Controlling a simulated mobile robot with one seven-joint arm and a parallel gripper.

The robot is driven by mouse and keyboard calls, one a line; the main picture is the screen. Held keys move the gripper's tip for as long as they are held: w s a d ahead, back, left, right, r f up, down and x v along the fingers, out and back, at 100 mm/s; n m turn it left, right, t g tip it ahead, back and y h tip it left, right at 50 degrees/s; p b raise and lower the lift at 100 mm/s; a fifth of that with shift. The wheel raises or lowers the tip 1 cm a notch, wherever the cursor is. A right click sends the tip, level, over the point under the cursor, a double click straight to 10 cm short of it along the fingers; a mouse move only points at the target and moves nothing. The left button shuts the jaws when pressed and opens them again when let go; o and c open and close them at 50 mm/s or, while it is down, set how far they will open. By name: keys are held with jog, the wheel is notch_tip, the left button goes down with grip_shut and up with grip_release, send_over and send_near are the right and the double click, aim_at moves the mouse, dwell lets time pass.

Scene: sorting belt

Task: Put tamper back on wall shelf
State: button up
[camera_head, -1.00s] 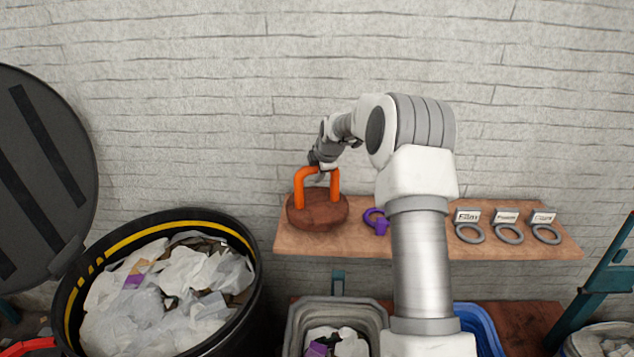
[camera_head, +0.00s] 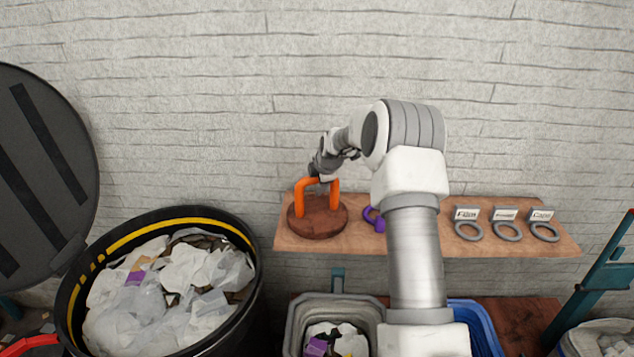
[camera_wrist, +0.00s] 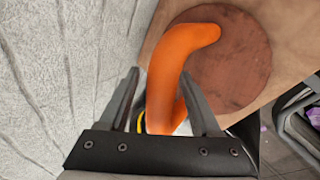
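The tamper (camera_head: 317,218) has a round reddish-brown base and an orange U-shaped handle. It stands upright at the left end of the wooden wall shelf (camera_head: 420,240), its base appearing to rest on the board. My gripper (camera_head: 319,181) is at the top of the handle. In the wrist view, the orange handle (camera_wrist: 170,65) passes between my gripper's two fingers (camera_wrist: 160,85). A gap shows between the left finger and the handle, so the fingers look open around it. The round base (camera_wrist: 235,60) lies beyond the handle on the shelf board.
A purple object (camera_head: 373,218) lies on the shelf right of the tamper, partly behind my arm. Several grey rings with labels (camera_head: 505,231) sit farther right. A black bin (camera_head: 225,222) full of waste stands left. Grey (camera_head: 336,306) and blue (camera_head: 482,325) bins stand below.

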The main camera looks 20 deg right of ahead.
jog(key=shift+r, duration=0.15)
jog(key=b+v, duration=0.2)
jog(key=v, duration=1)
dwell(0.3)
jog(key=s+a+r+m+g, duration=0.1)
jog(key=s+a+r+m, duration=0.4)
jog(key=s, duration=0.4)
jog(key=s+a+r+m+g, duration=0.1)
jog(key=s+a+r+m, duration=0.2)
jog(key=s+a, duration=0.5)
jog(key=s+a+m, duration=0.1)
jog(key=s+m, duration=0.9)
jog(key=s, duration=1.3)
jog(key=shift+s+a+f, duration=0.3)
jog(key=shift+f, duration=0.05)
